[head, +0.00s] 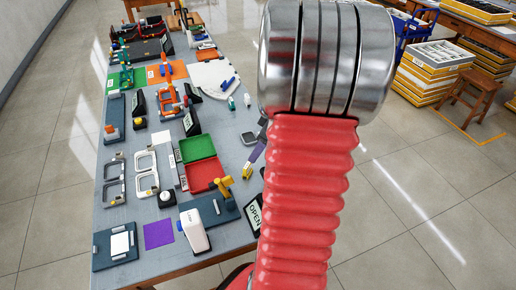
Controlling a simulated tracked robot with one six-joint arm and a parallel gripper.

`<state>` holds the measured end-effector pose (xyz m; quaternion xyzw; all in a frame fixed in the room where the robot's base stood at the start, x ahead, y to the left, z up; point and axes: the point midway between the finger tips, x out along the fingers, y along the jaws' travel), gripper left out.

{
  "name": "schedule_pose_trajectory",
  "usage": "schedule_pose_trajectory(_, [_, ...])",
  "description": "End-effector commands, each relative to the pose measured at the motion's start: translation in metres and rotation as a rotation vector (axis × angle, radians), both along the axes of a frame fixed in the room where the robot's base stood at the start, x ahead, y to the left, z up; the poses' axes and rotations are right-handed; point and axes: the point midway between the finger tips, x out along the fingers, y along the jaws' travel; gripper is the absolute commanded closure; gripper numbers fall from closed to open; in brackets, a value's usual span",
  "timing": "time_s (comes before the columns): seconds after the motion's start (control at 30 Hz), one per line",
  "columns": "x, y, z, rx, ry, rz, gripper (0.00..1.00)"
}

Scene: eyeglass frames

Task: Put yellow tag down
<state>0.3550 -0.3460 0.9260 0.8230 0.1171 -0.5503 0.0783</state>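My red ribbed arm with its silver joint fills the middle of the head view and hides part of the table's right side. A narrow grey and purple piece slants down-left from behind it, which looks like the end of my arm with my gripper (252,162). A small yellow piece (247,171), possibly the yellow tag, shows at its lower end, over or on the table's right part. It is too small to tell whether the fingers hold it, or whether it touches the table.
The long grey table (167,211) is crowded. A green and red open box (201,161), a yellow clamp-like tool (222,186), a white device (194,230), a purple square (158,233) and an OPEN sign (254,213) stand near. Yellow-edged crates (430,75) and a stool (474,88) are at right.

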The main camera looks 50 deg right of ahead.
Motion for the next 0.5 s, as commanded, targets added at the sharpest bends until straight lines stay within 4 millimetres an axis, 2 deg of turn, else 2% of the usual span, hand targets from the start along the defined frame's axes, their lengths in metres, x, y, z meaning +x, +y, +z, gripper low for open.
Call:
schedule_pose_trajectory(0.3, [0.003,0.005,0.004,-0.001,0.002,0.002,0.48])
schedule_pose_trajectory(0.37, [0.006,0.013,0.008,-0.002,0.005,0.001,0.48])
schedule_pose_trajectory(0.5, [0.018,0.044,0.028,-0.005,0.016,-0.004,0.48])
